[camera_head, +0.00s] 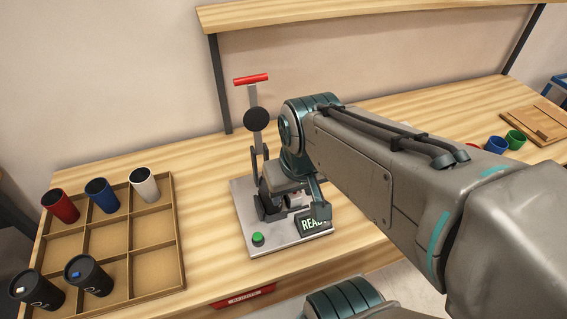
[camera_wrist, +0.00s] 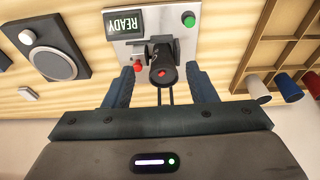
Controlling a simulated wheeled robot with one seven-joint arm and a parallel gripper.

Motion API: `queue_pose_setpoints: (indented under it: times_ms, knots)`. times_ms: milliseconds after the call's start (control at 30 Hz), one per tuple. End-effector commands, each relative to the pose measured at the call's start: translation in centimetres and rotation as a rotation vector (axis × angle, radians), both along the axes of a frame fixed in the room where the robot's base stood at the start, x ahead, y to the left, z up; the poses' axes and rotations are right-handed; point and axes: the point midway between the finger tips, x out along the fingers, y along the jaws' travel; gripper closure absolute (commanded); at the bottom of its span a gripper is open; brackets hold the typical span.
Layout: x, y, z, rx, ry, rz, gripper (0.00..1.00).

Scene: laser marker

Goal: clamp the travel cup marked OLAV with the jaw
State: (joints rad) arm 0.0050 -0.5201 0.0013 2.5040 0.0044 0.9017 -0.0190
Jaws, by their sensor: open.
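A black travel cup (camera_wrist: 160,58) with a red tab on its lid sits at the fixture in the wrist view. No name can be read on it. My gripper (camera_wrist: 160,72) is open, with one finger on each side of the cup; gaps show between fingers and cup. The fixture's grey base plate (camera_head: 276,238) carries a READY display (camera_head: 313,223), a green button (camera_head: 258,239) and an upright lever with a red handle (camera_head: 251,79). My arm covers much of the fixture in the head view, so how the jaw sits against the cup is hidden.
A divided wooden tray (camera_head: 181,230) on the left holds red, blue and white cups and two black lidded cups (camera_head: 88,275). At right are small coloured cups (camera_head: 497,145) and a wooden board (camera_head: 535,125). A shelf (camera_head: 350,15) spans the back.

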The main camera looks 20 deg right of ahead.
Motion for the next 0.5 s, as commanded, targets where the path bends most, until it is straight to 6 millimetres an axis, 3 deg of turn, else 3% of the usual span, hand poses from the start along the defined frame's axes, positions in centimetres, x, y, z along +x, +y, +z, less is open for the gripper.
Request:
queue_pose_setpoints:
  times_ms: [167, 500]
  knots:
    - [1.4, -0.7, -0.3, -0.012, 0.04, 0.111, 0.55]
    - [6.0, -4.2, -1.3, 0.015, 0.092, 0.538, 0.55]
